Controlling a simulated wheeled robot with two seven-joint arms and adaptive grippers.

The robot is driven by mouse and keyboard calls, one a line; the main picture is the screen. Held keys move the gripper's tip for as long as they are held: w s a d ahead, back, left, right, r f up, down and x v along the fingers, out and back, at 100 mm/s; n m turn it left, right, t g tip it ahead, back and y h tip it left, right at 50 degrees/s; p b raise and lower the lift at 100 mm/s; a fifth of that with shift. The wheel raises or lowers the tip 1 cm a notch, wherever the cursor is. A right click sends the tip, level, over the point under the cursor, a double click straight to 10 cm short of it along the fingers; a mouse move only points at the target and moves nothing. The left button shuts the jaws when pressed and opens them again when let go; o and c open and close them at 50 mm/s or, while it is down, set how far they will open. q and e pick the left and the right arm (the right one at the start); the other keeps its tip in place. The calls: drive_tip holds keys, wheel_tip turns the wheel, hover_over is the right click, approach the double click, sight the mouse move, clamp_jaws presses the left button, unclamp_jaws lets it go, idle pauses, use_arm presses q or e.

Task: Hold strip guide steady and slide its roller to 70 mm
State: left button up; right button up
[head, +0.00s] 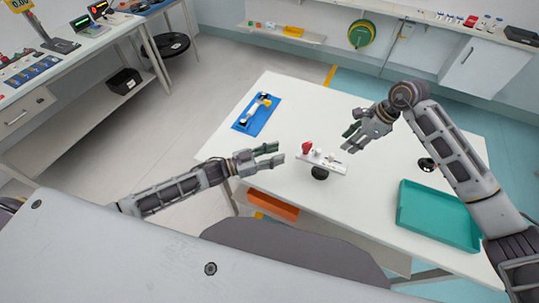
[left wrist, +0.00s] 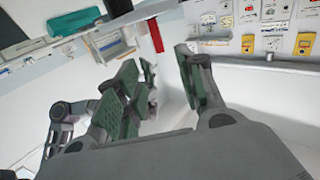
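The strip guide (head: 328,162) is a pale narrow plate with a red knob (head: 306,148) at its left end and small fittings along its top. It stands on a dark round foot near the middle of the white table. Which fitting is the roller is too small to tell. My left gripper (head: 279,154) is open and empty, just left of the red knob and apart from it. In the left wrist view its green-padded fingers (left wrist: 160,88) are spread. My right gripper (head: 348,140) is open above and right of the guide, with no visible contact.
A blue mat (head: 246,124) with a tool on it lies at the table's back left. A teal tray (head: 436,212) lies at the right, with a small black round part (head: 427,164) behind it. An orange bin (head: 272,205) is below the table's front edge.

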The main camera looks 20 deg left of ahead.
sight(333, 155)
use_arm(q)
drive_tip(key=shift+x, duration=5.7)
clamp_jaws()
use_arm(e)
drive_tip(key=shift+o, duration=0.5)
drive_tip(key=shift+r, duration=0.1)
drive_tip(key=shift+s+d+r+m+t+y, duration=0.15)
drive_tip(key=shift+s+d+r+m, duration=0.15)
drive_tip(key=shift+r, duration=0.2)
drive_tip(key=shift+s+d+r+m+t+y, duration=0.1)
drive_tip(key=shift+d+r+m+t+y, duration=0.1)
drive_tip(key=shift+r+m, duration=0.25)
drive_tip(key=shift+f, duration=0.15)
drive_tip(key=shift+x, duration=5.9)
